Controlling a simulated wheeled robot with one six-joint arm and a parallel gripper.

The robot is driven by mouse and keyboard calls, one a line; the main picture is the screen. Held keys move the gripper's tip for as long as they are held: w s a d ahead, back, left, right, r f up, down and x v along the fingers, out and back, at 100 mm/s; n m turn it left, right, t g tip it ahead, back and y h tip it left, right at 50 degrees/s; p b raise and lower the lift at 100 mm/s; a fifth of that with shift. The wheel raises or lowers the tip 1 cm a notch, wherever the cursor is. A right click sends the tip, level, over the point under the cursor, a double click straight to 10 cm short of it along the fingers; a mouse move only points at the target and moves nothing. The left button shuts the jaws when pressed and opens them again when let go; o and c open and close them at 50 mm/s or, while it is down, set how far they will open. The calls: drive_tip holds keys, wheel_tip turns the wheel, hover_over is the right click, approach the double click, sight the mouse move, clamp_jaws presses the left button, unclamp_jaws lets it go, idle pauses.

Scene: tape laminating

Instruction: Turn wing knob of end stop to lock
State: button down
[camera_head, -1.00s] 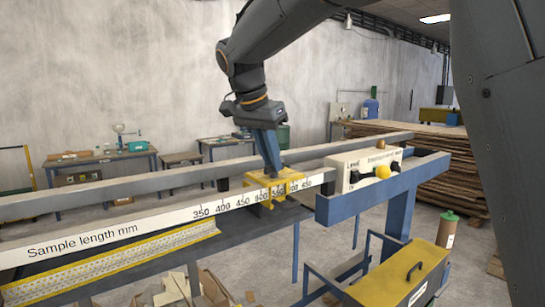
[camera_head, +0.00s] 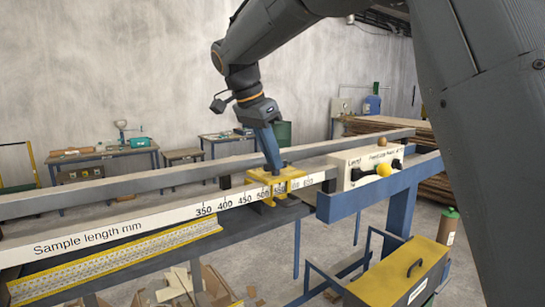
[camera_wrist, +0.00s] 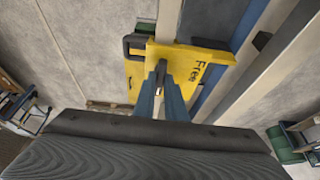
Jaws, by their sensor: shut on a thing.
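The yellow end stop (camera_head: 285,174) sits on the white scale rail marked "Sample length mm" (camera_head: 150,220), around the 500 to 550 marks. In the wrist view the end stop (camera_wrist: 208,57) shows the word "Free" on its plate, right of my fingers. My gripper (camera_head: 272,163) points down onto the top of the end stop. In the wrist view my blue fingers (camera_wrist: 161,78) close on the small dark wing knob (camera_wrist: 160,70). The fingers cover most of the knob, so its exact angle is hard to tell.
A white control panel (camera_head: 352,170) with a yellow knob (camera_head: 384,170) stands right of the end stop. A grey beam (camera_head: 150,181) runs behind the rail. A yellow-topped box (camera_head: 405,272) is at lower right.

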drive_tip(key=c, duration=1.8)
unclamp_jaws()
drive_tip(key=b+v, duration=0.2)
drive_tip(key=v, duration=0.5)
drive_tip(key=shift+a+r, duration=0.2)
drive_tip(key=shift+r, duration=0.15)
drive_tip(key=shift+s+d, duration=0.1)
drive_tip(key=shift+s, duration=0.05)
